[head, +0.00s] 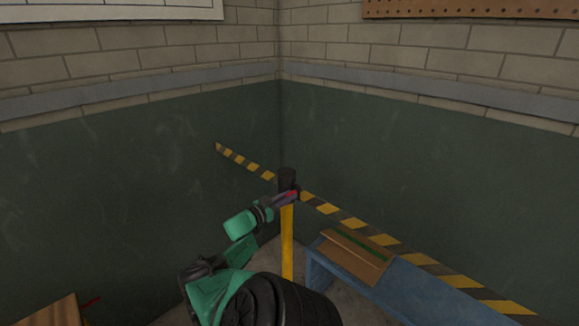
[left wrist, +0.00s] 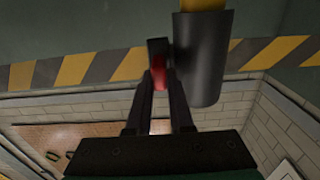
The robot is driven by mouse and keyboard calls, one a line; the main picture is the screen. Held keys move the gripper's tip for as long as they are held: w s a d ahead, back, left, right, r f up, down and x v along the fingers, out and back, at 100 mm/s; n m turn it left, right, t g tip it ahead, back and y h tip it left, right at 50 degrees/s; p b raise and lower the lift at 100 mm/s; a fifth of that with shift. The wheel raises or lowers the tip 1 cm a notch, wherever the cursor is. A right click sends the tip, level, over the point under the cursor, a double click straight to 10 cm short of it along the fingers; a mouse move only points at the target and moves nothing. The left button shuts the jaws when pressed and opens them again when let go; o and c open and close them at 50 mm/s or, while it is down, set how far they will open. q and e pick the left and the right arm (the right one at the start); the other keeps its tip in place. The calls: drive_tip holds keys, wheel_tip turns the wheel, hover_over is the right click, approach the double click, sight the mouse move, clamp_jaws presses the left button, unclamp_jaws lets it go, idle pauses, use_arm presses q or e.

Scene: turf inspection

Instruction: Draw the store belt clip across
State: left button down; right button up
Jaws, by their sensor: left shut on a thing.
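A yellow post (head: 287,245) with a black head (head: 287,178) stands near the room's corner; the black head also shows in the left wrist view (left wrist: 203,62). A yellow-and-black striped belt (head: 345,218) runs from the head's right side towards the lower right. Another striped stretch (head: 240,160) runs up left to the left wall. My left gripper (head: 286,196) is shut on a small red clip (left wrist: 158,72), right beside the black head. I cannot tell whether the clip touches or is latched to the head. My right gripper is out of view.
A blue bench (head: 395,285) stands at the lower right, with a brown board or box (head: 350,258) on it, below the belt. A wooden item (head: 55,311) is at the lower left. Green-and-brick walls close off the corner behind the post.

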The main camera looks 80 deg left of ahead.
use_arm(q)
drive_tip(key=shift+s+a+f, duration=0.1)
drive_tip(key=shift+s+f, duration=0.05)
drive_tip(key=shift+s, duration=0.05)
drive_tip(key=c, duration=1.1)
unclamp_jaws()
drive_tip(key=shift+s+a, duration=0.1)
drive_tip(key=v, duration=1.4)
drive_tip(key=shift+s+d, duration=0.1)
drive_tip(key=shift+d, duration=0.15)
